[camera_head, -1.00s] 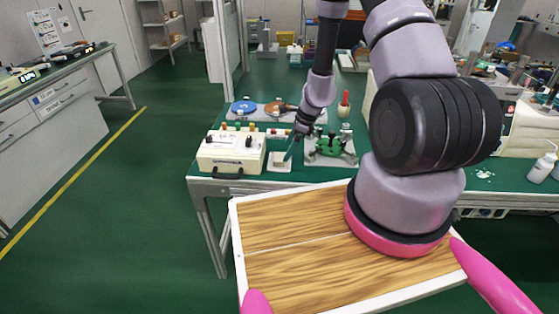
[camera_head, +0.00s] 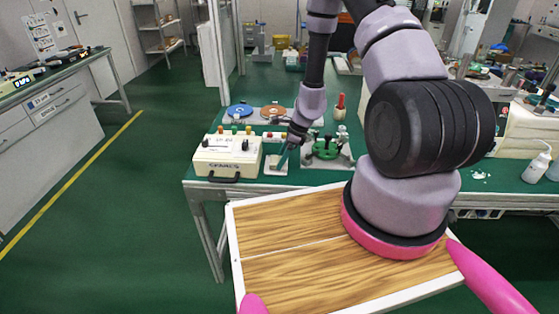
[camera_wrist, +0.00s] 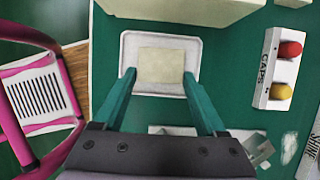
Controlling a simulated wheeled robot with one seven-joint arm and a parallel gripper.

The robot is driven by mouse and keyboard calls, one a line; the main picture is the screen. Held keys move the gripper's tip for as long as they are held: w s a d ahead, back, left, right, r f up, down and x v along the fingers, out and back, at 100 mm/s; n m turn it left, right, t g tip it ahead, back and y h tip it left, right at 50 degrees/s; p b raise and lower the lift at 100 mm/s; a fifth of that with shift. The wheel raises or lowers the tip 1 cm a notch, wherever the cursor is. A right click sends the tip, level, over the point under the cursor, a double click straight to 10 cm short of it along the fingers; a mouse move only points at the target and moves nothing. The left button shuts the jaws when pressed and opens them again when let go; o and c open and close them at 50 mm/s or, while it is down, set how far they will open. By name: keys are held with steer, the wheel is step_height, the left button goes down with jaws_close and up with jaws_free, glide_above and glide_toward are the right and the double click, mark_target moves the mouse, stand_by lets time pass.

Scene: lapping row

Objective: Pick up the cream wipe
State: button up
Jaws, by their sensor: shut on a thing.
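The cream wipe (camera_wrist: 161,66) is a flat, pale square in a shallow white tray (camera_wrist: 190,46) in the wrist view. In the head view my gripper (camera_head: 282,164) points down into the white tray (camera_head: 270,170), and the wipe is too small to make out there.
A cream instrument box (camera_head: 228,157) stands just left of the tray. A green fixture (camera_head: 326,149) is close on the right. Blue (camera_head: 239,110) and orange-brown (camera_head: 273,111) discs lie behind. A caps holder (camera_wrist: 268,67) with red and yellow caps is beside the tray.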

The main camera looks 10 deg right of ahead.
step_height(320, 180, up, 10)
stand_by(0.5)
